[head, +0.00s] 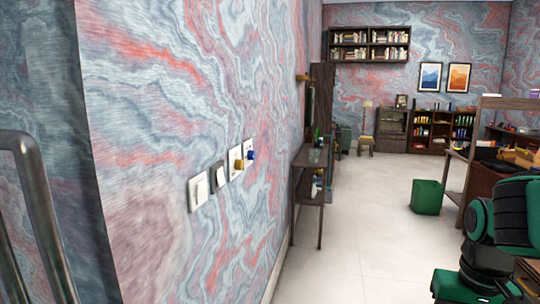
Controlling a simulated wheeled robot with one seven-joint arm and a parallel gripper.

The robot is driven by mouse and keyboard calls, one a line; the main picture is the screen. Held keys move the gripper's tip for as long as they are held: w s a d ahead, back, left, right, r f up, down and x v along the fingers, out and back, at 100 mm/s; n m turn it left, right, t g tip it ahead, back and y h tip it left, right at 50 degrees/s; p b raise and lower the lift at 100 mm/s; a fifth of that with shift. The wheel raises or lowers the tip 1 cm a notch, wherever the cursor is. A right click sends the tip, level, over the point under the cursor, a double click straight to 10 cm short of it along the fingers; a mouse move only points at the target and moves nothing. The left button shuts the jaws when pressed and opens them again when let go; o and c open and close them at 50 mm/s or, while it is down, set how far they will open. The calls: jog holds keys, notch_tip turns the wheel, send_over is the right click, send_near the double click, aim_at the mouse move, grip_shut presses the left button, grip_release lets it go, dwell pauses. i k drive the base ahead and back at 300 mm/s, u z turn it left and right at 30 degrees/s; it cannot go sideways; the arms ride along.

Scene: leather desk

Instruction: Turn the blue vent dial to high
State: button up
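The blue vent dial (250,155) is a small blue knob on a white wall plate, the farthest of several plates in a row on the marbled wall. A brass-yellow dial (238,164) sits on the plate just left of it. The blue dial is small and seen at a steep angle, so its setting cannot be read. My gripper is not in view, and nothing is seen touching the dial.
A white switch plate (198,191) and a grey one (217,176) are nearer. A narrow wooden table (311,157) stands along the wall beyond. A metal handle (40,200) is close at left. A green bin (427,197) stands on the open pale floor (365,215).

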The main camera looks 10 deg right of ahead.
aim_at(251, 154)
jog(key=z, duration=0.35)
jog(key=i, duration=1)
jog(key=z, duration=0.2)
